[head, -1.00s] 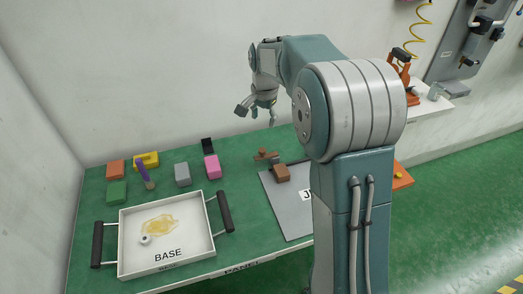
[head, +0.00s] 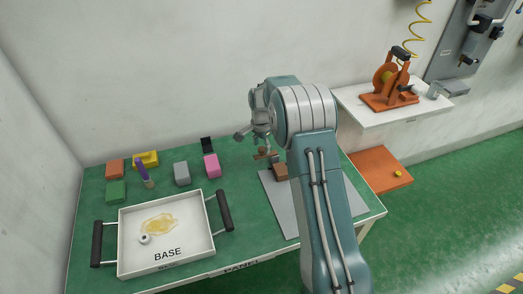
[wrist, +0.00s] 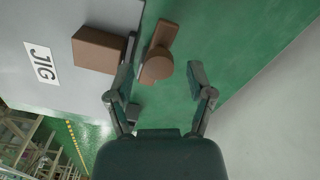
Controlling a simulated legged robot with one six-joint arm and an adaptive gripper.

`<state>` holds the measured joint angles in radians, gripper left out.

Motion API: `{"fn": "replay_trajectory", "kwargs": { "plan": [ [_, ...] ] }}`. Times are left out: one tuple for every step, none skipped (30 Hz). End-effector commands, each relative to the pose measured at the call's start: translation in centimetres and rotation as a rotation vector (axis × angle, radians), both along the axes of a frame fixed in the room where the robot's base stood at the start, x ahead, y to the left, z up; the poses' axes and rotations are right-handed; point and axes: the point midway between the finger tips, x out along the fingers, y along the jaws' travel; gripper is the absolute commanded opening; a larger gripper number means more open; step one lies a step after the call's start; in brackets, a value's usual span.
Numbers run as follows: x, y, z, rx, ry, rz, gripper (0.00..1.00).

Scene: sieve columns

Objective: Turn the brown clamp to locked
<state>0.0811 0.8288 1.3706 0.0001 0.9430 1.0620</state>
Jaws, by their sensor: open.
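The brown clamp (head: 266,154) stands on the green table at the upper left edge of the grey jig plate. In the wrist view its brown lever with a round end (wrist: 157,66) lies between the two fingers of my gripper (wrist: 163,82). My gripper is open, with a finger on each side of the lever. The left finger is close to the lever and to a brown block (wrist: 98,49) on the jig plate (wrist: 55,55); I cannot tell whether it touches. In the head view my gripper (head: 262,143) is just above the clamp, and my arm hides part of the jig plate.
A white tray (head: 203,246) marked BASE, with black handles, stands at the table's front left. Several coloured blocks, including a pink one (head: 211,166) and a grey one (head: 182,173), stand behind it. A white shelf (head: 420,105) holds an orange device (head: 390,84) at right.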

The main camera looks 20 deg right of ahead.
Motion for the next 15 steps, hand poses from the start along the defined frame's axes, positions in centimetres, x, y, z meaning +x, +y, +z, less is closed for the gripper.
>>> {"fn": "replay_trajectory", "kwargs": {
  "plan": [
    [0.0,0.0,-0.8,0.000,0.001,0.000,0.69],
    [0.0,0.0,-1.2,0.000,0.001,0.000,0.69],
    [0.0,0.0,-1.6,0.000,0.001,0.000,0.69],
    [0.0,0.0,-1.8,0.000,0.000,0.000,0.69],
    [0.0,0.0,-2.0,0.000,0.000,0.000,0.69],
    [0.0,0.0,-2.2,0.000,-0.001,0.000,0.69],
    [0.0,0.0,-2.3,0.000,-0.001,0.000,0.69],
    [0.0,0.0,-2.4,0.000,-0.001,0.000,0.69],
    [0.0,0.0,-2.4,0.000,-0.001,0.000,0.69],
    [0.0,0.0,-2.5,0.000,-0.001,0.001,0.69],
    [0.0,0.0,-2.5,0.000,-0.002,0.000,0.69],
    [0.0,0.0,-2.4,0.000,-0.002,0.001,0.69],
    [0.0,0.0,-2.4,0.000,-0.001,0.001,0.69],
    [0.0,0.0,-2.4,0.000,-0.001,0.001,0.69],
    [0.0,0.0,-2.4,0.000,-0.001,0.001,0.69]
  ]
}}
